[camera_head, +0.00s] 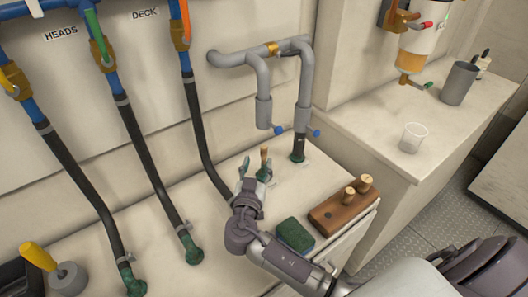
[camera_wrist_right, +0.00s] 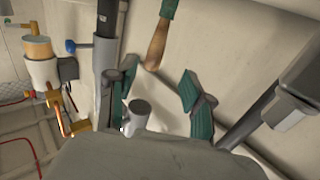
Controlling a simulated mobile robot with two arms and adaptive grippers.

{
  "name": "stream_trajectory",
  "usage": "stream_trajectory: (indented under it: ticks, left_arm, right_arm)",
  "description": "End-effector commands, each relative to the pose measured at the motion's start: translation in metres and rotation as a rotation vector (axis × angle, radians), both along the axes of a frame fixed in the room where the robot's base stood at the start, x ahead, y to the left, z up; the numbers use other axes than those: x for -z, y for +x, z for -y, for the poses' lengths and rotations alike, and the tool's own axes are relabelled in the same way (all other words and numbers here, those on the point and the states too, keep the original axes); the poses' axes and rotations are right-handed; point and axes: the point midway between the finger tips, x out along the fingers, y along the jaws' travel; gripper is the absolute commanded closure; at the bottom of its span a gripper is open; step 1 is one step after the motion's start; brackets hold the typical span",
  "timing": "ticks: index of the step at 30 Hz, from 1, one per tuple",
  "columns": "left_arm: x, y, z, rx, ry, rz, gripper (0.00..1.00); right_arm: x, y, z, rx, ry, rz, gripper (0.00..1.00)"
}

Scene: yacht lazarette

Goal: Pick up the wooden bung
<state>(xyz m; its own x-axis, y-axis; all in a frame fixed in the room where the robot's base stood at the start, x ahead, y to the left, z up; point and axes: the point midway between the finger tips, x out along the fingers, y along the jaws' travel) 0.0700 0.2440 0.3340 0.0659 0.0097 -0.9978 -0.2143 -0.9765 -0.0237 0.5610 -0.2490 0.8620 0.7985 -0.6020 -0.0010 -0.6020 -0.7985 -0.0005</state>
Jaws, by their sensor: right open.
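A slim, tapered wooden bung (camera_head: 264,154) stands upright above the pale bench in the head view, with green at its lower end. In the right wrist view the bung (camera_wrist_right: 157,47) shows its rounded wooden end towards me and the green part (camera_wrist_right: 169,8) at the top edge. My right gripper (camera_head: 257,174) is open close to it. In the wrist view the two green-padded fingers of the gripper (camera_wrist_right: 160,90) are apart, with the bung beyond and between them, and I see no contact. The bung's foot is partly hidden by the gripper in the head view. My left gripper is out of view.
A wooden block (camera_head: 332,217) with two short pegs and a green pad (camera_head: 295,235) lie right of my arm. A grey pipe (camera_head: 303,90) with blue taps stands just behind the bung. Black hoses (camera_head: 150,160) rise at left. A clear cup (camera_head: 412,137) stands on the right counter.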

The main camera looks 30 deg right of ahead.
Motion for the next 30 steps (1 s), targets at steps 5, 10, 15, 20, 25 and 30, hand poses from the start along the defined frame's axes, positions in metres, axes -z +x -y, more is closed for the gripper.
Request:
stream_trajectory:
  ticks: [5, 10, 15, 20, 25, 30]
  left_arm:
    - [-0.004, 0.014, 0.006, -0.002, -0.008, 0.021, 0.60]
    - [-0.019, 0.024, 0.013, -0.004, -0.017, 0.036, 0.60]
    - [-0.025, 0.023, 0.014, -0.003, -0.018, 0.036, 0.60]
    - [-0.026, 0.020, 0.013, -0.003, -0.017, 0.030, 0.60]
    - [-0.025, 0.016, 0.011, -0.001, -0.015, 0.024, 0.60]
    - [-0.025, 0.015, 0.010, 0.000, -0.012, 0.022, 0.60]
  right_arm:
    - [-0.001, 0.011, 0.009, 0.000, -0.002, -0.001, 0.49]
    - [-0.008, 0.024, 0.026, 0.002, -0.006, -0.001, 0.49]
    - [-0.006, 0.041, 0.041, 0.000, -0.002, -0.002, 0.49]
    - [-0.004, 0.047, 0.045, 0.000, 0.001, -0.003, 0.49]
    - [-0.004, 0.047, 0.045, 0.000, 0.001, -0.003, 0.49]
    - [-0.004, 0.046, 0.045, 0.000, 0.001, -0.003, 0.77]
